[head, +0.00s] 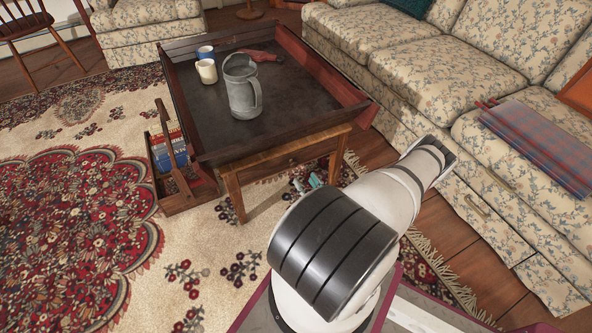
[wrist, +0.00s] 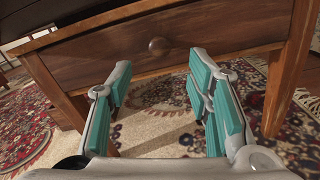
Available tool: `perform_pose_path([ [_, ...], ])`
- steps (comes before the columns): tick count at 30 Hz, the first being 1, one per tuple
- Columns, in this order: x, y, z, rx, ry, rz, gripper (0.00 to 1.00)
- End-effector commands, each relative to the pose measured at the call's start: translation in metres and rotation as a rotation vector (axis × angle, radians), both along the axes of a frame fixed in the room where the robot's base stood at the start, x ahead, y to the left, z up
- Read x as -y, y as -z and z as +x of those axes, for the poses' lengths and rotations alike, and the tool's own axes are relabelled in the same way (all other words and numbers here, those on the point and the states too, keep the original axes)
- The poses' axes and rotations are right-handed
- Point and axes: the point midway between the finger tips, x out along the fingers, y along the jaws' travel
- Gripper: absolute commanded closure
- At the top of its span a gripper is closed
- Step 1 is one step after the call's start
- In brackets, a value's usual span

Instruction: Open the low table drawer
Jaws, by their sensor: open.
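The low table (head: 292,147) stands ahead with a dark tray-like top. In the wrist view its drawer front (wrist: 215,32) is brown wood between two legs and looks shut. A round wooden knob (wrist: 159,46) sits at the middle of the drawer front. My gripper (wrist: 160,72) is open and empty, with teal pads either side of the knob in the picture, just below its level. The knob looks a little beyond the fingertips, and I see no contact.
A grey pitcher (head: 242,87), a white cup (head: 207,71), a blue cup (head: 205,53) and a red object (head: 262,56) are on the tabletop. A wooden magazine holder (head: 178,201) stands left of the table. A floral sofa (head: 420,55) borders the right. Patterned rug (head: 70,215) lies open at left.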

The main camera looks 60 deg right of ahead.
Motion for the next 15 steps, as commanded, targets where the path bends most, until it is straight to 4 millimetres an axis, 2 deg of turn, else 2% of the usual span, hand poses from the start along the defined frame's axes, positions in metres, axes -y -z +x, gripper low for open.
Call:
perform_pose_path([
  [6, 0.022, 0.002, 0.037, 0.0, -0.003, -0.003, 0.54],
  [15, 0.04, 0.001, 0.065, -0.001, -0.002, -0.002, 0.54],
])
